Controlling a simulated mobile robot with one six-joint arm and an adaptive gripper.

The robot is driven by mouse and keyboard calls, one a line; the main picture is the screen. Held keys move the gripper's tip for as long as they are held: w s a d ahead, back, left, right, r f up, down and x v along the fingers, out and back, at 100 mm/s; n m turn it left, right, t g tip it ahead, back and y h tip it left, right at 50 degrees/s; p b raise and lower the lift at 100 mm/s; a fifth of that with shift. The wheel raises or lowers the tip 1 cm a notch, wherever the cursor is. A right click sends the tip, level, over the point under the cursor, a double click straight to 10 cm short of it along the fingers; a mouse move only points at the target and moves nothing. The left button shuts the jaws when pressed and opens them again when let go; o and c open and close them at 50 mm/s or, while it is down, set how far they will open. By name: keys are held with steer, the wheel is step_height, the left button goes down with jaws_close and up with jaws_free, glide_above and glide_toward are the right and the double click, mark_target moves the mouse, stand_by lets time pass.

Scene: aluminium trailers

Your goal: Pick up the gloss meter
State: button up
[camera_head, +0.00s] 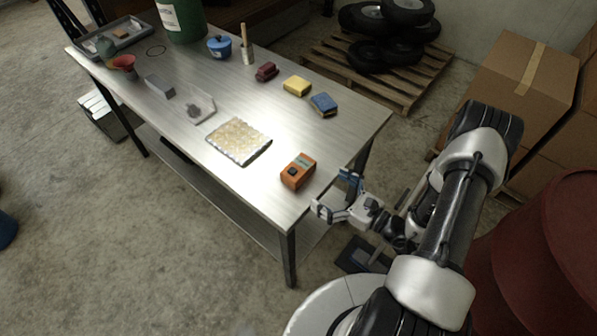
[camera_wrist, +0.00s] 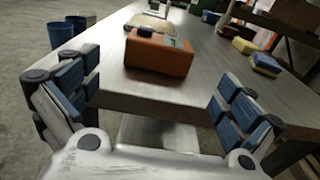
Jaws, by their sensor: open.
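The gloss meter looks to be the orange box-shaped device (camera_head: 298,171) with a dark knob and a small greenish panel on top. It lies on the metal table near its right front corner. In the wrist view the orange device (camera_wrist: 158,56) sits ahead, between the fingers but farther off. My gripper (camera_head: 334,195) is open and empty, just off the table's right end, apart from the device. Its blue-padded fingers stand at left and right in the wrist view (camera_wrist: 155,100). The device's far side is hidden in the wrist view.
The table (camera_head: 220,178) also bears a bubble-wrap sheet (camera_head: 239,140) left of the device. A blue-yellow sponge (camera_head: 323,104), a yellow sponge (camera_head: 297,86) and a dark red block (camera_head: 266,71) lie behind. Cardboard boxes (camera_head: 520,75) and a red drum (camera_head: 540,255) stand right.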

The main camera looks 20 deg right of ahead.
mark_target(307, 174)
steer(key=x, duration=0.3)
steer(key=b+x, duration=0.1)
steer(key=x, duration=0.3)
steer(key=b+x, duration=0.1)
steer(key=x, duration=0.2)
steer(key=shift+w+a+r, duration=0.25)
steer(key=shift+w, duration=0.05)
steer(key=c, duration=1.1)
steer(key=shift+r, duration=0.1)
